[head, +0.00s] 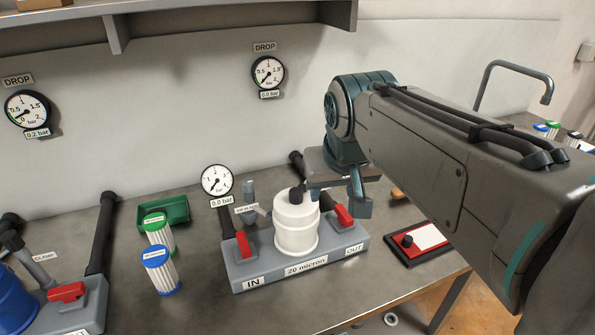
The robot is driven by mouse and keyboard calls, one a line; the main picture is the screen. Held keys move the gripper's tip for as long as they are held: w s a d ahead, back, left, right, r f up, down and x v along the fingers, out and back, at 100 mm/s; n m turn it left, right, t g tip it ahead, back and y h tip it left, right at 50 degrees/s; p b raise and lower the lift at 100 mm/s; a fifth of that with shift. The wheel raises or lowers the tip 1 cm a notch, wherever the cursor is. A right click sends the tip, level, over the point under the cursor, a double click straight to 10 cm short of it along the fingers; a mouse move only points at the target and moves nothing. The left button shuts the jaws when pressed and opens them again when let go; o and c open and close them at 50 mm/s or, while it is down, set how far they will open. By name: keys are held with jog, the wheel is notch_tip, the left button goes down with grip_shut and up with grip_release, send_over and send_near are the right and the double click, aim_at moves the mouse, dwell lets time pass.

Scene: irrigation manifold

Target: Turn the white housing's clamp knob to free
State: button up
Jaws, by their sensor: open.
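The white housing (290,236) stands upright on a grey manifold block (252,272) marked IN, 20 micron and OUT. A small dark knob (296,194) shows on top of the housing, and I take it for the clamp knob; its setting is too small to read. My gripper (338,196) is open and empty, just right of the housing's top. One finger hangs above the right red lever; the other is partly hidden. I cannot tell whether the near finger touches the knob.
Red levers flank the housing, left (243,245) and right (343,215). A gauge (216,181) stands behind it, reading 0.0 bar. Green-capped (159,235) and blue-capped (160,272) cartridges stand to the left, by a green tray (165,211).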

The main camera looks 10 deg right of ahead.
jog(key=w+r+m+t+b, duration=0.1)
jog(key=w+t+b, duration=0.3)
jog(key=w+b, duration=1.05)
jog(key=shift+h, duration=0.3)
jog(key=w+f+b, duration=0.1)
jog(key=f+b, duration=0.2)
jog(key=w+f+b, duration=0.2)
jog(key=f+b, duration=0.1)
jog(key=w+f+b, duration=0.1)
jog(key=f+b, duration=0.2)
jog(key=shift+w+d+f+b, duration=0.2)
jog(key=shift+w+f+b, duration=0.05)
jog(key=shift+b, duration=0.05)
jog(key=c, duration=1)
